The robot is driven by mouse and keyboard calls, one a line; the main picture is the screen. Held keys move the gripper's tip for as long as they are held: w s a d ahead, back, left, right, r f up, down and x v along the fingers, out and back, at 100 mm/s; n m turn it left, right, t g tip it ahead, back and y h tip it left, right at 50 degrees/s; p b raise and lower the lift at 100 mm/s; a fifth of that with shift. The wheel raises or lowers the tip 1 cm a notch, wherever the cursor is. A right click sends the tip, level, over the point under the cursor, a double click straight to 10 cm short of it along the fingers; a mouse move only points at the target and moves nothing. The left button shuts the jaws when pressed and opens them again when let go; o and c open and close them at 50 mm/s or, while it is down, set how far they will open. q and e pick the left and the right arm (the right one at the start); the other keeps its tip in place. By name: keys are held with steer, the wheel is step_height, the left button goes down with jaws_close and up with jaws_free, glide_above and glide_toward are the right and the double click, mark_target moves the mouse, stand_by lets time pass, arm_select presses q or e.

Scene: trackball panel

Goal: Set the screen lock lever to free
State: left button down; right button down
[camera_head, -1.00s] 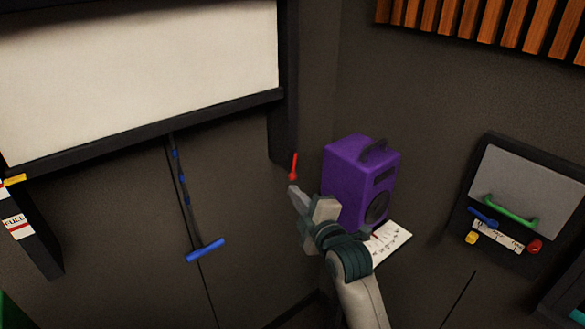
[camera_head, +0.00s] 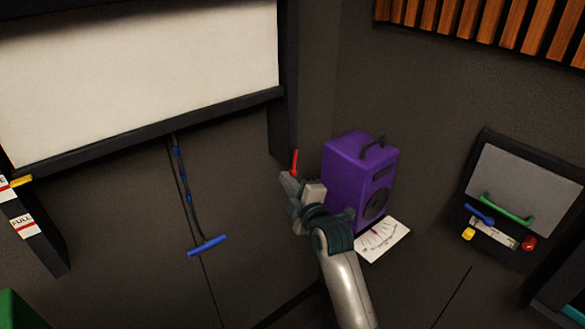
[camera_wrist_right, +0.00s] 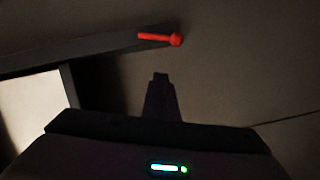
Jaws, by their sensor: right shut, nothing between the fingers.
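The red lever (camera_head: 294,162) stands upright at the lower right end of the screen's dark side frame, with its knob low. In the right wrist view the red lever (camera_wrist_right: 158,38) lies nearly level on a dark bar, beyond my fingers. My right gripper (camera_head: 285,177) is shut and empty, just below and left of the lever in the head view. The closed fingers (camera_wrist_right: 160,80) point toward the lever in the wrist view, with a visible gap in that picture. I cannot tell whether they touch in the head view. My left gripper is out of view.
A white screen (camera_head: 140,75) hangs at upper left, with a blue pull handle (camera_head: 208,246) below it. A purple speaker (camera_head: 350,175) stands close right of my right gripper, above a white dial sheet (camera_head: 384,240). A panel with a green handle (camera_head: 506,208) is at right.

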mark_target(292, 172)
steer(key=shift+w+d+f+p, duration=0.3)
steer(key=shift+w+p, duration=0.3)
steer(key=shift+w, duration=0.45)
steer(key=shift+w+d+f+p, duration=0.25)
steer(key=shift+w+p, duration=0.35)
steer(key=shift+w, duration=0.45)
steer(key=shift+w+d+f+p, duration=0.3)
steer(key=shift+w+p, duration=0.3)
steer(key=shift+w, duration=0.45)
